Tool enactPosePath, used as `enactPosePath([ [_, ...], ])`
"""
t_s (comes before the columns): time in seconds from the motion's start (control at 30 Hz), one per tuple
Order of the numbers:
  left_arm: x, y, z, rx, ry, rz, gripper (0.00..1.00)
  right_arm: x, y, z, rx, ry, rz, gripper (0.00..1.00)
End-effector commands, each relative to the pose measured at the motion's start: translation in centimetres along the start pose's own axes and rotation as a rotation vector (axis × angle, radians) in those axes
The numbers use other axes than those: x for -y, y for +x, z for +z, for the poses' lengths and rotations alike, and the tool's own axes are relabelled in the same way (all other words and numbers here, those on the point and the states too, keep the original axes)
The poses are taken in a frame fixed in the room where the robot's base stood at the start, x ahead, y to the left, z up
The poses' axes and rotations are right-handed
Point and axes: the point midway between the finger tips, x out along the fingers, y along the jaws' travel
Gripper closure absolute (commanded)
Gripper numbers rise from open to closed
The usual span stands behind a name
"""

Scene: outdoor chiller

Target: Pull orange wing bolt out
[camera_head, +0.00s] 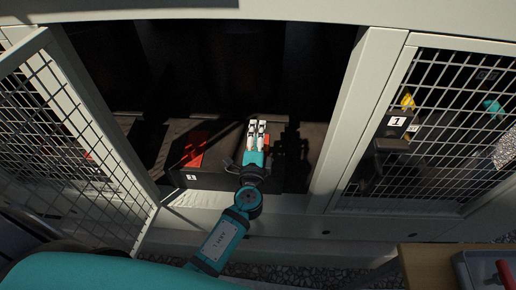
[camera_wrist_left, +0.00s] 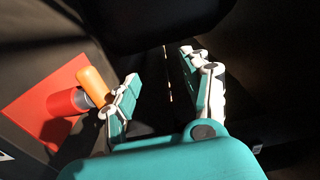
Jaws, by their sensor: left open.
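The orange wing bolt (camera_wrist_left: 93,84) shows in the left wrist view as a rounded orange piece beside a red cylinder (camera_wrist_left: 66,103). It is just left of the left finger of my left gripper (camera_wrist_left: 160,68), outside the gap between the fingers. I cannot tell if that finger touches it. The jaws are open, with nothing seen between them. In the head view my left gripper (camera_head: 257,126) reaches into the dark cabinet opening. A small red-orange patch (camera_head: 267,140) shows at its right edge; I cannot tell if it is the bolt. My right gripper is not in view.
A red panel (camera_head: 195,148) lies left of the gripper, above a dark box front with a white label (camera_head: 191,177). Mesh doors stand at the left (camera_head: 82,150) and right (camera_head: 432,130) of the opening. A wooden surface with a grey tray (camera_head: 470,268) is at lower right.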

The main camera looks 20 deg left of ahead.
Motion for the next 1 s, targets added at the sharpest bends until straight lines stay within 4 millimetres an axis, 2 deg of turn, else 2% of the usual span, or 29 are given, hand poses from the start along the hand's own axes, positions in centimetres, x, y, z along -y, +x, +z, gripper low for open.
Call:
enactPosePath([
  [0.5, -0.2, -6.0, 0.0, -0.001, 0.000, 0.001, 0.52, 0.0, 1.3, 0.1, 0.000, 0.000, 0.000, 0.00],
  [1.0, 0.0, -6.9, 0.0, 0.000, 0.001, 0.001, 0.52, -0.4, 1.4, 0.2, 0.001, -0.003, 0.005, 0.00],
])
